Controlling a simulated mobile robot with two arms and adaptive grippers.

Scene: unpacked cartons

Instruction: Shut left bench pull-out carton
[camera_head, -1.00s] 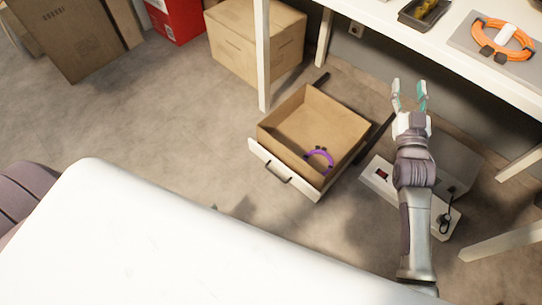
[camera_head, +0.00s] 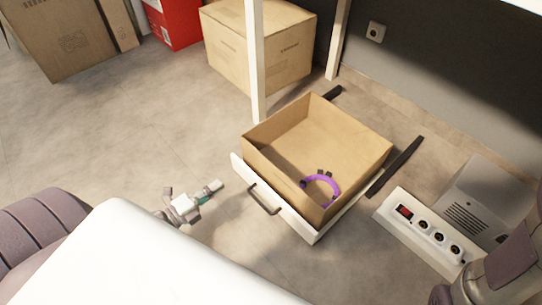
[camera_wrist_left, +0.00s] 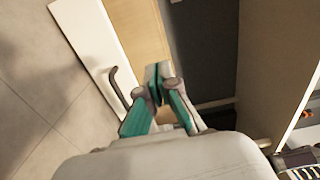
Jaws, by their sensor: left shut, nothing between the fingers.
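The pull-out carton (camera_head: 345,135) is a brown open-topped drawer standing out from under the bench. Its white front panel (camera_head: 300,226) carries a dark handle (camera_head: 263,203). My left gripper (camera_head: 215,188) is shut and empty, just left of the front panel and apart from it in the head view. In the left wrist view the shut fingers (camera_wrist_left: 157,82) appear beside the handle (camera_wrist_left: 121,88) and the white front (camera_wrist_left: 85,40); contact cannot be told. My right gripper is out of view.
A purple ring-shaped item (camera_head: 322,186) lies inside the carton. A white bench leg (camera_head: 256,65) stands behind it. A white power strip (camera_head: 425,232) and a grey box (camera_head: 485,205) lie to the right. A closed carton (camera_head: 250,50) stands behind.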

